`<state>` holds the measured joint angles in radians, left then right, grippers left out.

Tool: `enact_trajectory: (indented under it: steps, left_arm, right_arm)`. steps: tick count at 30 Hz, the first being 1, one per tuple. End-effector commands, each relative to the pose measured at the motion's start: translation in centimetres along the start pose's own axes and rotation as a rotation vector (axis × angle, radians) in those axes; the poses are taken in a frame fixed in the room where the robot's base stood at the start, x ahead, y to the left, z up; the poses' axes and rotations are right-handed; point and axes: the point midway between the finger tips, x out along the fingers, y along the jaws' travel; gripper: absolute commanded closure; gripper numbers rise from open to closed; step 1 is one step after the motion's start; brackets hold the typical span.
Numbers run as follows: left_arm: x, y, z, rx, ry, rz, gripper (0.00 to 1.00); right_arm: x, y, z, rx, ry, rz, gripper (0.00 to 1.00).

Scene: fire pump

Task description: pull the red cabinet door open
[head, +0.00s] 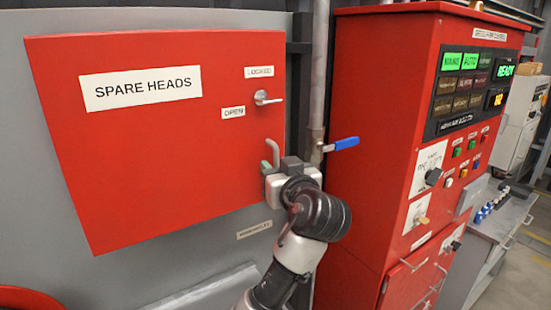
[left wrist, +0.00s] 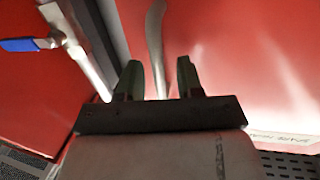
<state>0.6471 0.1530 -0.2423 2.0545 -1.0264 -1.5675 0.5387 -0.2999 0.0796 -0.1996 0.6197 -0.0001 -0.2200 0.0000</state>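The red cabinet door (head: 150,150) is a flat panel marked SPARE HEADS, on a grey cabinet at the left of the head view. I see no clear gap at its edge. A small lever (head: 268,99) on it points right, between the labels LOCKED and OPEN. A grey bar handle (head: 272,151) stands near its right edge, its lower part hidden by my left gripper (head: 281,166). In the left wrist view the gripper's fingers (left wrist: 158,80) are apart, and the handle (left wrist: 156,45) runs between them with space beside it. My right gripper is not in view.
A grey vertical pipe (head: 319,70) with a blue valve lever (head: 342,144) stands close right of the gripper. The lever also shows in the left wrist view (left wrist: 20,45). A tall red control panel (head: 375,120) stands beyond it at the right.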

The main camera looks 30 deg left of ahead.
Motion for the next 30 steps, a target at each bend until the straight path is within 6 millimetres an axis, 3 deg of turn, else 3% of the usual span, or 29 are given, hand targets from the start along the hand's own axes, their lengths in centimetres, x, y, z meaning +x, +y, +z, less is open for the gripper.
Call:
enact_trajectory:
  steps: [12,19,30]
  left_arm:
    - [0.99,-0.02,0.06,-0.001,0.0,0.001,0.64]
    - [0.97,-0.01,0.06,-0.001,0.0,0.001,0.99]
    - [0.87,0.31,0.11,0.0,-0.001,0.009,1.0]
  right_arm:
    - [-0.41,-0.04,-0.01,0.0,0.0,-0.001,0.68]
    - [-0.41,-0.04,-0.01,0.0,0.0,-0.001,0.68]
    - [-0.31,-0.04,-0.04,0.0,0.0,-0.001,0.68]
